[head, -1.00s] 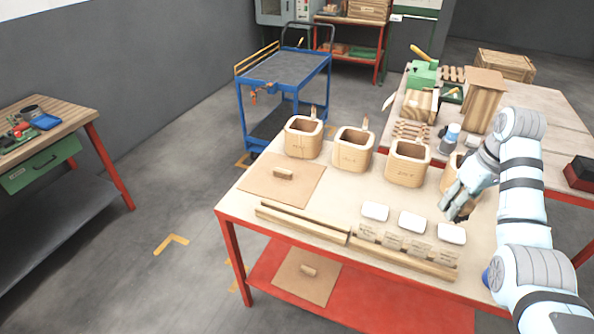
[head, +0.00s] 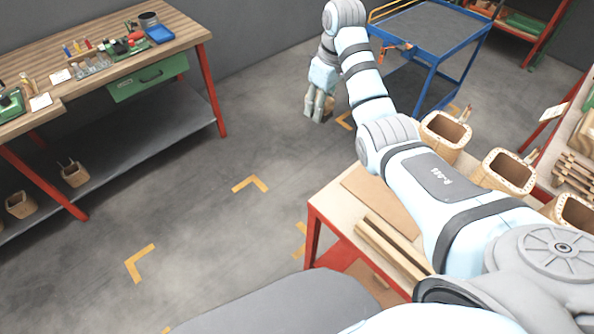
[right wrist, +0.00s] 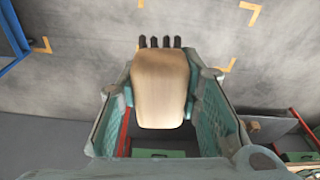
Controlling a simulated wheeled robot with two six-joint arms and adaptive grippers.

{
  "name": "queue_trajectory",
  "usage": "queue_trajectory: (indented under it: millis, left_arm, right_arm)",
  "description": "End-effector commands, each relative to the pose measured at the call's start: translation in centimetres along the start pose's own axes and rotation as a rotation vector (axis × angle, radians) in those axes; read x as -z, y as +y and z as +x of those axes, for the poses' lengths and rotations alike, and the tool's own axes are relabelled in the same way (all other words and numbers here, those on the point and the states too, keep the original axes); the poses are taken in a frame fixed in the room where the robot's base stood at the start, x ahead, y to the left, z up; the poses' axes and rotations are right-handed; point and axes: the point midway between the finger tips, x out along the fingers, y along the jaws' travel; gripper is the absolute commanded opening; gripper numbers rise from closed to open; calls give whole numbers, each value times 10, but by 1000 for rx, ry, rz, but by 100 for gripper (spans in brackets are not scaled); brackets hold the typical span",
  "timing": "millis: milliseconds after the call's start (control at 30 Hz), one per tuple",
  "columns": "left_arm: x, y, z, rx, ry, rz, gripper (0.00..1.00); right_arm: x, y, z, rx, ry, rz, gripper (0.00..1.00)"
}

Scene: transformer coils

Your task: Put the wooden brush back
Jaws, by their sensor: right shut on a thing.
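The wooden brush (right wrist: 160,85) fills the middle of the right wrist view, a pale rounded wooden body with several dark prongs at its far end. My right gripper (right wrist: 161,100) is shut on it, one teal pad on each side of the wood. In the head view my right gripper (head: 319,106) hangs over the grey floor, left of the blue cart and beyond the red-legged table. The brush is too small to make out clearly there. My left gripper is not in view.
Wooden boxes (head: 445,137) stand on the red-legged table (head: 330,207), partly behind my right arm. The blue cart (head: 425,28) stands behind. Open floor lies between the bench and table.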

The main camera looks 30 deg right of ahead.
Motion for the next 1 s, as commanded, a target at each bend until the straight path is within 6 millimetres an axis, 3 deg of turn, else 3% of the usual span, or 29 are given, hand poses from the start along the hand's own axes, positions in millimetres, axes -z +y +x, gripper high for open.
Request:
queue_trajectory:
  millis: [200,333,467,700,800,1000]
  left_arm:
    - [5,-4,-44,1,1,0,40]
    - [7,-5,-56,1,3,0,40]
    - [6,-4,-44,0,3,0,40]
    - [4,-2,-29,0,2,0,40]
    - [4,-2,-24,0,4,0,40]
    - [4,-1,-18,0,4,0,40]
  right_arm:
    - [-73,-13,16,17,4,-126,10]
    - [-108,-33,22,33,-3,-232,10]
    - [-122,-41,48,43,-8,-269,10]
    - [-138,-41,138,47,-10,-263,10]
    - [-143,-40,168,44,-9,-263,10]
    - [-148,-40,200,41,-9,-264,10]
